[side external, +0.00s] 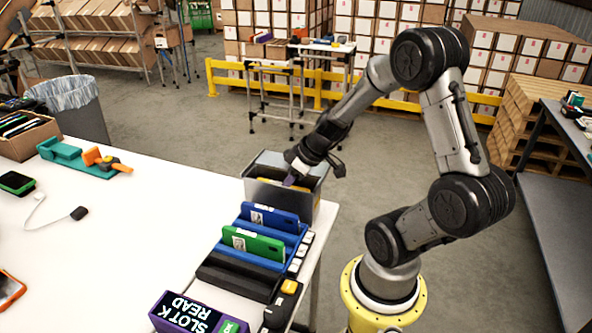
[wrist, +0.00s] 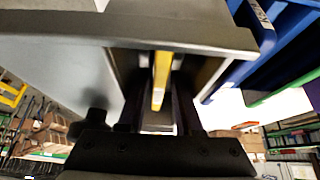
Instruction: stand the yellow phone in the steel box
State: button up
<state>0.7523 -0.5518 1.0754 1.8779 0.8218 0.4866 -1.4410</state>
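The steel box (side external: 262,194) stands at the far right corner of the white table. The yellow phone (side external: 296,182) shows as a small yellow patch in the box's opening, mostly hidden by the box wall and my gripper. In the wrist view the yellow phone (wrist: 161,75) is seen edge-on as a narrow strip beside the steel box's rim (wrist: 190,38). My gripper (wrist: 160,105) has a dark finger on each side of the phone, with a narrow gap showing on both sides, so it appears open around it. In the side view my gripper (side external: 291,180) reaches down into the box.
A blue rack holds a blue phone (side external: 270,217) and a green phone (side external: 252,245) just in front of the box. A teal holder (side external: 75,160) lies far left; the table's middle is mostly clear.

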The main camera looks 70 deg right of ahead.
jog(key=v, duration=1.2)
jog(key=shift+s+r, duration=0.15)
jog(key=shift+r, duration=0.25)
jog(key=shift+r, duration=0.1)
notch_tip(320, 180, up, 7)
dwell(0.4)
